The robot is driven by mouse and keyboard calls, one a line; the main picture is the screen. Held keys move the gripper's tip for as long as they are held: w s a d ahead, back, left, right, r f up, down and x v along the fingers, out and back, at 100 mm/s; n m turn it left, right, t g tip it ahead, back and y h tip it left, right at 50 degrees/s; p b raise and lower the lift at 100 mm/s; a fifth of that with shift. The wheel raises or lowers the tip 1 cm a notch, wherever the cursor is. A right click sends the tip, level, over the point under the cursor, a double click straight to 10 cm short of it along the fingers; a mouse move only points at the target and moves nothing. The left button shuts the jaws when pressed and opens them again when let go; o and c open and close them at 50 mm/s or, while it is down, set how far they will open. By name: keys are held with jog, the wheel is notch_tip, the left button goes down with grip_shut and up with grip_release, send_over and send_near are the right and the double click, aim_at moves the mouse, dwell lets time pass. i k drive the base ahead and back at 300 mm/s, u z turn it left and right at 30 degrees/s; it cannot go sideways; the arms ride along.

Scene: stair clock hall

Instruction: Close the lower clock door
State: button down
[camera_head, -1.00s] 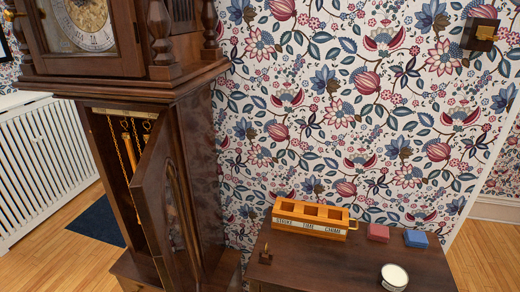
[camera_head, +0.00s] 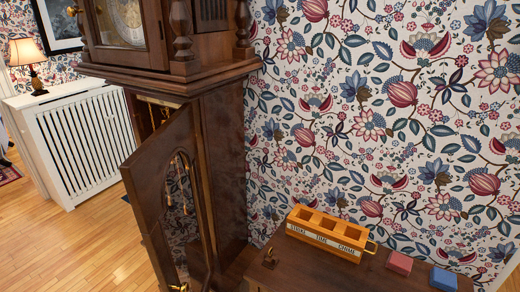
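The tall wooden grandfather clock (camera_head: 222,150) stands left of centre in the head view. Its lower door (camera_head: 150,190) is open and swung out toward me on the left, with a glass panel (camera_head: 182,205) in it. A small brass knob (camera_head: 178,287) shows low on the door at the bottom edge. The door hides most of the inside of the case; a little brass shows in the gap at the top. The upper hood with the dial (camera_head: 128,20) is cut by the top edge. My gripper is not in view.
A wooden cabinet (camera_head: 310,277) stands right of the clock. On it are an orange three-slot box (camera_head: 328,233), a red block (camera_head: 399,262) and a blue block (camera_head: 443,279). A white radiator cover (camera_head: 80,138) stands at the left. The wooden floor (camera_head: 75,235) left of the door is clear.

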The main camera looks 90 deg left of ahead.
aim_at(144, 173)
jog(key=u, duration=3.3)
jog(key=k, duration=1.65)
jog(key=z, duration=0.75)
jog(key=i, duration=0.95)
jog(key=u, duration=1.05)
